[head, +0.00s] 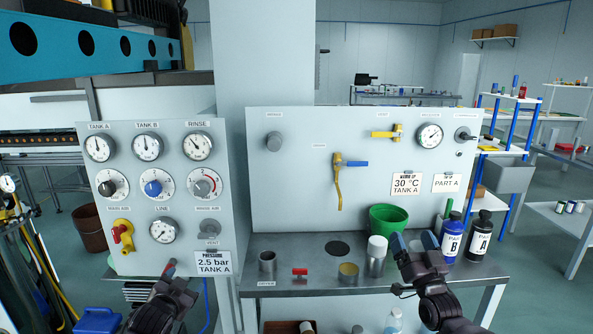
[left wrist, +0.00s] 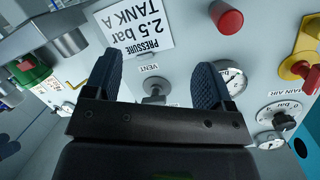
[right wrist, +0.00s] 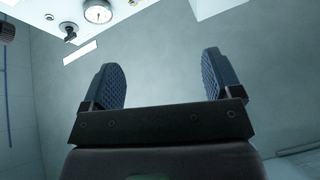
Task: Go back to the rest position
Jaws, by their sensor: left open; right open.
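My left gripper (head: 172,273) is low in front of the left gauge panel (head: 128,202) in the head view. In the left wrist view its two fingers (left wrist: 155,80) stand apart with nothing held. The grey vent knob (left wrist: 154,91) shows between them, behind the gap; I cannot tell the distance. My right gripper (head: 414,246) is above the front right of the steel bench (head: 330,282), close to the white-capped canister (head: 376,256). In the right wrist view its fingers (right wrist: 163,78) are apart and empty, with only bare grey surface beyond.
A green bucket (head: 388,219), dark bottle A (head: 478,238) and blue bottle B (head: 451,238) stand near my right gripper. A red knob (left wrist: 228,20) is near my left gripper.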

